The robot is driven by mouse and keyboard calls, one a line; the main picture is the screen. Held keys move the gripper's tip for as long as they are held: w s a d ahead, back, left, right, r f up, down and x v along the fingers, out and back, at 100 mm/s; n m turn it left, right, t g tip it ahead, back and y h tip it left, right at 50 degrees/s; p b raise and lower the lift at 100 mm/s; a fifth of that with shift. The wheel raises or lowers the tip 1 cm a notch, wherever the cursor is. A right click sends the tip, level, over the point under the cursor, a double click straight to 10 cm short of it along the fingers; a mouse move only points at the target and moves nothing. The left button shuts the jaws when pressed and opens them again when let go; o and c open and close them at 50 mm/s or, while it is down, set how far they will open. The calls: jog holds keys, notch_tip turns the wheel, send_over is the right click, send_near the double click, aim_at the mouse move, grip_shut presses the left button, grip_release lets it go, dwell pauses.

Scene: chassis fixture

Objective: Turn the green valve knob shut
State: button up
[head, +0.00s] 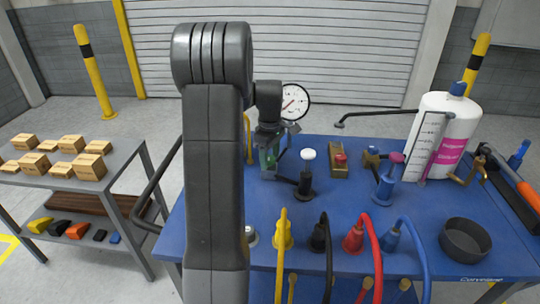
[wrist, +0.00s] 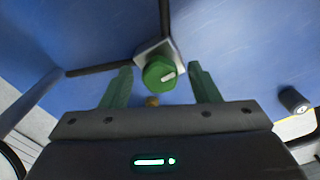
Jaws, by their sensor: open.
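The green valve knob (wrist: 156,76) shows in the wrist view. It is round with a white mark on its face, on a pale square base (wrist: 150,50) against the blue surface. My gripper (wrist: 161,68) is open, with one green finger on each side of the knob and a visible gap on both sides. No contact shows. In the head view my gripper (head: 269,158) is low over the back left of the blue table. I cannot make out the knob there; my arm and gripper cover that area.
The blue table (head: 335,226) bears a pressure gauge (head: 294,101) behind my gripper, a black valve with a white top (head: 307,158), a white bottle (head: 448,135), a dark bowl (head: 465,240) and several coloured hoses at the front. A grey shelf with boxes (head: 88,166) stands at left.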

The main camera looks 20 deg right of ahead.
jog(key=shift+c, duration=0.2)
jog(key=c, duration=0.9)
jog(key=m+p, duration=0.1)
jog(key=m, duration=0.3)
jog(key=shift+r, duration=0.1)
jog(key=m, duration=0.4)
jog(key=shift+a+m+p, duration=0.1)
jog(key=shift+m+p, duration=0.2)
jog(key=m, duration=0.4)
jog(key=shift+a, duration=0.1)
jog(key=m, duration=0.5)
jog(key=shift+p, duration=0.35)
